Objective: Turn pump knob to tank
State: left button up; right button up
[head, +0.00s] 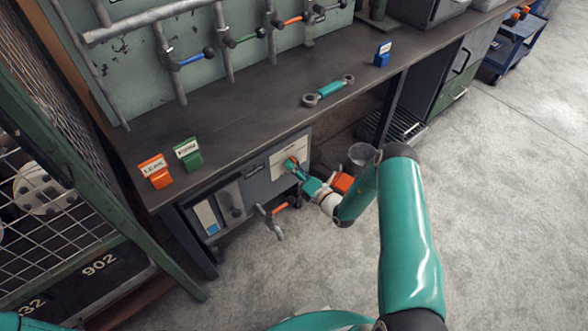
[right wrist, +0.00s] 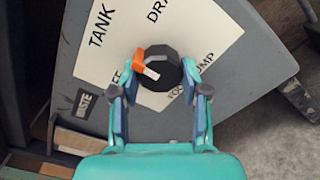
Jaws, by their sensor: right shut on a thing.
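The pump knob (right wrist: 160,66) is dark and round, with an orange pointer on its left side and a white mark, in the right wrist view. It sits on a white label plate (right wrist: 115,45) on a grey panel. The plate reads TANK at upper left, with other words partly hidden. The orange part lies at the knob's left, below and right of the word TANK. My right gripper (right wrist: 160,85) has its fingers on either side of the knob and is shut on it. In the head view my right gripper (head: 299,171) reaches the panel below the bench. My left gripper is not in view.
The workbench (head: 240,115) overhangs the panel and carries orange (head: 156,171) and green (head: 188,153) signs and a teal wrench (head: 329,90). A pipe valve with an orange handle (head: 279,208) juts out left of my gripper. A wire cage stands at left.

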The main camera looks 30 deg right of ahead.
jog(key=shift+d, duration=0.1)
jog(key=o, duration=1.1)
jog(key=shift+o, duration=0.2)
jog(key=s, duration=1.2)
jog(key=shift+d, duration=0.45)
jog(key=shift+a+f, duration=0.1)
